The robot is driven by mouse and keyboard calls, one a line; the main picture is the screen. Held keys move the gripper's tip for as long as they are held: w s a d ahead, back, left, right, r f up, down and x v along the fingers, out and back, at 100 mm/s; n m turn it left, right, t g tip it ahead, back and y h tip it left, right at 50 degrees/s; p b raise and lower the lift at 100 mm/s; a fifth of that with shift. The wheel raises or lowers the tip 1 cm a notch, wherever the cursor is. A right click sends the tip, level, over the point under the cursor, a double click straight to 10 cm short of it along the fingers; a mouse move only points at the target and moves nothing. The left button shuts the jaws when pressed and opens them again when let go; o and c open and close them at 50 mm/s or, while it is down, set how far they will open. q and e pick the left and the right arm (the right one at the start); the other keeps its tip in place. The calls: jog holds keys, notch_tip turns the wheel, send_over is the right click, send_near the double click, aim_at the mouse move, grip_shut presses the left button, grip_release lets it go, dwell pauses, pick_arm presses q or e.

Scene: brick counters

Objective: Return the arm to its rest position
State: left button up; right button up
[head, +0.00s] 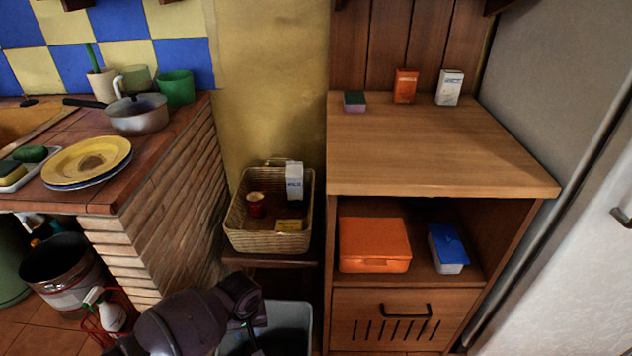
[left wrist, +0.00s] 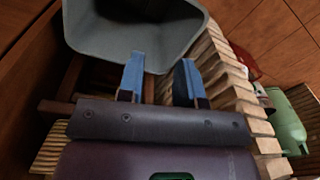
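My left arm (head: 185,322) enters the head view at the bottom, left of the middle. It is bent, with its dark wrist part in front of a grey bin. In the left wrist view my left gripper (left wrist: 160,80) has its two blue-faced fingers apart with nothing between them. The fingers point toward the grey bin (left wrist: 130,45), which also shows in the head view (head: 302,318). My right arm and gripper are in neither view.
A wicker basket (head: 237,238) with a red can and boxes stands just behind the arm. To its right is a wooden cabinet (head: 440,150) holding an orange box (head: 374,245). The brick counter (head: 165,215) and a spray bottle (head: 105,309) are on the left.

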pick_arm(q)
jog(key=w+a+y, duration=0.1)
jog(key=a, duration=0.6)
jog(key=s+a+f+m+t+h, duration=0.1)
jog(key=s+f+m+t+h, duration=0.1)
jog(key=s, duration=0.8)
jog(key=s+a+f+m+t+h, duration=0.1)
jog(key=s+f+m+t, duration=0.1)
jog(key=s, duration=0.7)
jog(key=s+a+r+m+t, duration=0.2)
jog(key=s+a+r+m, duration=0.15)
jog(key=s+r, duration=0.5)
jog(key=s+a+r+m+t, duration=0.3)
jog(key=s+r, duration=0.5)
jog(key=shift+d+n, duration=2.45)
jog(key=shift+d, duration=0.3)
notch_tip(320, 180, up, 10)
jog(key=n+t+y+p, duration=0.1)
jog(key=p, duration=1.2)
jog(key=shift+w+a+t+p, duration=0.25)
jog(key=shift+w+t+p, duration=0.05)
jog(key=shift+w+t, duration=0.1)
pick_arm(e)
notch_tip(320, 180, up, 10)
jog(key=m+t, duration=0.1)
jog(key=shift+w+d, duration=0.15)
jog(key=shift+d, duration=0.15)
